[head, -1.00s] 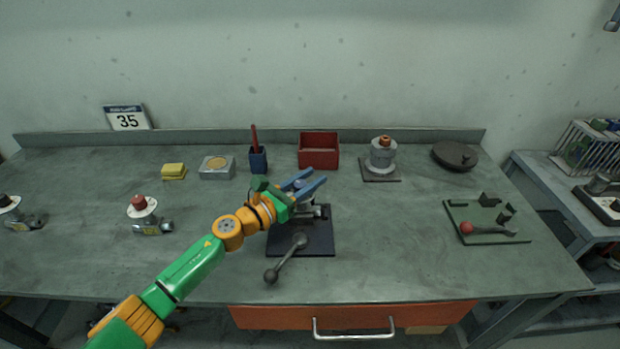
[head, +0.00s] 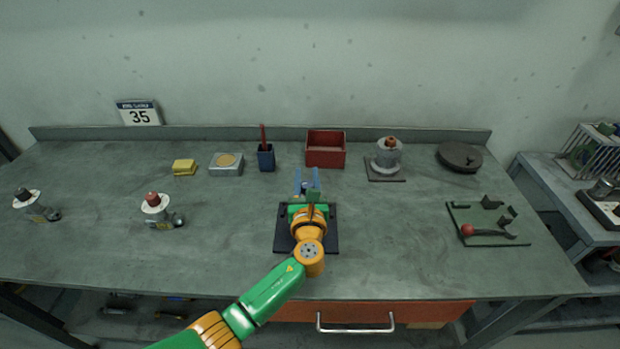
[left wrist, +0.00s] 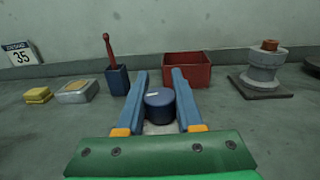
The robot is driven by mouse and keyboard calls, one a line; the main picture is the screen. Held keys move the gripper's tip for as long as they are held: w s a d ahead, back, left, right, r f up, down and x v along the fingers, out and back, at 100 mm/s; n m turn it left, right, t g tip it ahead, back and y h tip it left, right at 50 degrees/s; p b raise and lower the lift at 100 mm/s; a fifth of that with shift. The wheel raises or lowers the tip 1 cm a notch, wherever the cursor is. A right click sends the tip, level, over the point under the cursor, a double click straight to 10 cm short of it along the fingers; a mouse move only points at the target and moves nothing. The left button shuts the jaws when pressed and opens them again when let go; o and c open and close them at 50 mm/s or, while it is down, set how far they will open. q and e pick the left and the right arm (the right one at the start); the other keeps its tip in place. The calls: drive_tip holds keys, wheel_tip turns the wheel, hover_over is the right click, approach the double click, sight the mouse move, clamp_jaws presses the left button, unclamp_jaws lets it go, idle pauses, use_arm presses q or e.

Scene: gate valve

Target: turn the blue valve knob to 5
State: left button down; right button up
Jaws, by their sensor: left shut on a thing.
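The blue valve knob (left wrist: 159,104) is a short round cap with a small pale mark on its top. In the left wrist view it sits between the two blue fingers of my left gripper (left wrist: 160,84). In the head view my left gripper (head: 307,182) points away from me, over the far edge of the dark base plate (head: 330,244). It is shut on the knob. My arm and gripper hide most of the valve body. No scale numbers are readable on it. My right gripper is in neither view.
Behind stand a blue holder (head: 266,158) with a red handle, a red bin (head: 325,157) and a grey flanged part (head: 388,158). Two small valves, one red-capped (head: 153,200), stand left. A green plate (head: 480,235) lies right. Bench (head: 400,260) is clear between.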

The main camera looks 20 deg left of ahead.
use_arm(q)
drive_tip(key=n+y+b, duration=0.1)
drive_tip(key=n+g+y+b, duration=0.1)
drive_tip(key=y, duration=0.1)
drive_tip(key=n+g+y+b, duration=0.1)
drive_tip(key=shift+s+a+f+y, duration=0.15)
drive_tip(key=shift+a+f+y, duration=0.1)
drive_tip(key=shift+y, duration=0.05)
drive_tip(key=shift+s+a+r+n+g+y+b, duration=0.1)
drive_tip(key=shift+a+n+g+y+b, duration=0.05)
drive_tip(key=shift+n+g+y+b, duration=0.45)
drive_tip(key=shift+s+a+r+n+g+y+b, duration=0.1)
drive_tip(key=shift+n+g+y+b, duration=0.4)
drive_tip(key=shift+y, duration=0.1)
drive_tip(key=c, duration=0.5)
unclamp_jaws()
drive_tip(key=shift+a, duration=0.1)
drive_tip(key=shift+c, duration=0.2)
